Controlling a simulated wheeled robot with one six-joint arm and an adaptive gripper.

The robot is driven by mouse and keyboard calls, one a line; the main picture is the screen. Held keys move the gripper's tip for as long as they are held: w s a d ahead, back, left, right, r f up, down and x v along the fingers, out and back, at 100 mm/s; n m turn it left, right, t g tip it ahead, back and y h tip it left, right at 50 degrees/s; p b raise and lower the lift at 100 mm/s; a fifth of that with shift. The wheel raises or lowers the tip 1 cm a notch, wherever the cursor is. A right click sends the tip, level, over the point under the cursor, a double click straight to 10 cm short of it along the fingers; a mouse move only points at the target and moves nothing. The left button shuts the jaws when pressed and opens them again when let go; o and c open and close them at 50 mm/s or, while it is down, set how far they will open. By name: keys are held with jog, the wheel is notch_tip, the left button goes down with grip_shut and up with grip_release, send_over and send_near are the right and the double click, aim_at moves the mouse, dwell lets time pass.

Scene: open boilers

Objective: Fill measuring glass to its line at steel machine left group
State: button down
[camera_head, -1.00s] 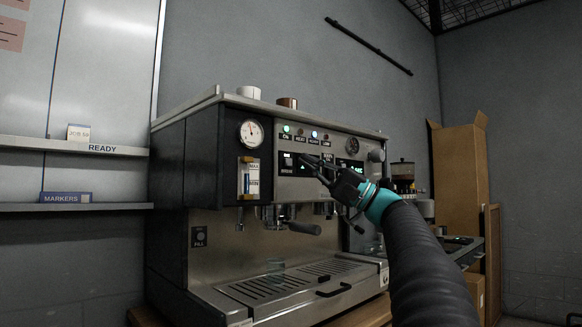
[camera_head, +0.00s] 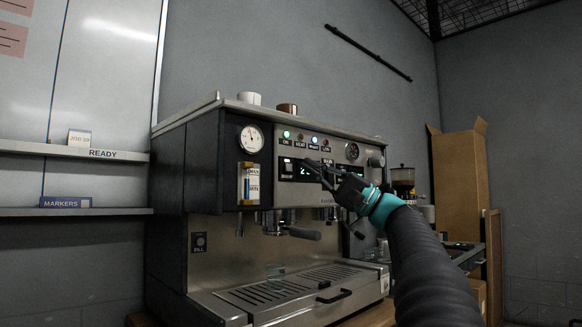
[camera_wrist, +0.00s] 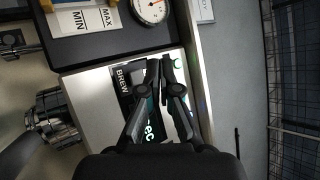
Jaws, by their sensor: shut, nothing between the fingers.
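The steel espresso machine (camera_head: 225,255) stands ahead. A small clear glass (camera_head: 275,272) sits on its drip tray (camera_head: 300,284) below the left group (camera_head: 275,222); its line and any liquid are too small to make out. A black-handled portafilter (camera_head: 302,234) is in that group. The left control panel (camera_head: 300,170) has a lit display with a digit like 2. My gripper (camera_head: 312,164) is shut and empty in front of this panel. In the wrist view, its fingertips (camera_wrist: 160,66) lie over the panel beside the BREW label (camera_wrist: 122,78); I cannot tell whether they touch.
A pressure gauge (camera_head: 250,138) and a MIN/MAX sight glass (camera_head: 248,184) are left of the panel. Two cups (camera_head: 249,98) stand on top. A grinder (camera_head: 403,182) and a tall cardboard box (camera_head: 460,180) stand to the right. A whiteboard with shelves (camera_head: 75,151) is at left.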

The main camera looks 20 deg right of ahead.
aim_at(288, 168)
jog(key=shift+w+a+p, duration=0.35)
jog(key=shift+w, duration=0.55)
jog(key=shift+w+a+p, duration=0.3)
jog(key=shift+w+p, duration=0.05)
jog(key=shift+w, duration=0.55)
dwell(6.2)
